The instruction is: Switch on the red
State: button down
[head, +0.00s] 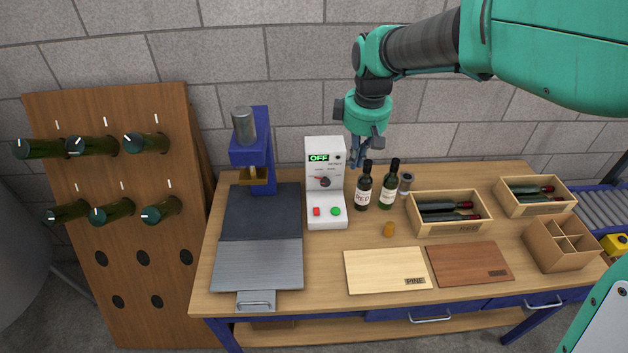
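A white control box (325,158) stands upright near the back of the bench. Its green display (318,158) reads OFF. Below the display is a dark knob (324,182) with a red mark beside it. On its front foot are a red button (317,211) and a green button (337,211). A dark bottle labelled RED (363,187) stands just right of the box, with another dark bottle (388,185) beside it. My gripper (357,158) hangs to the right of the box's upper part, apart from the buttons. Its fingers are small and partly overlapped, so their opening is unclear.
A blue press (250,150) stands left of the box, behind a grey metal plate (258,265). Wooden crates (455,228) with bottles fill the right. A bottle rack (120,260) stands left.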

jog(key=w+a+f+n+g+p, duration=0.2)
jog(key=w+a+f+n+p, duration=0.25)
jog(key=w+f, duration=0.55)
jog(key=n+g+p, duration=0.1)
jog(key=n+p, duration=0.2)
jog(key=n, duration=0.1)
send_over(316, 212)
jog(key=w, duration=0.3)
notch_tip(316, 212, down, 10)
jog(key=shift+s+f, duration=0.15)
jog(key=shift+f, duration=0.05)
jog(key=f, duration=0.4)
jog(key=s+f, duration=0.1)
jog(key=f, duration=0.4)
jog(key=s+f+b, duration=0.1)
jog(key=f, duration=0.3)
jog(key=shift+s+f, duration=0.15)
jog(key=shift+f, duration=0.25)
jog(key=shift+f, duration=0.15)
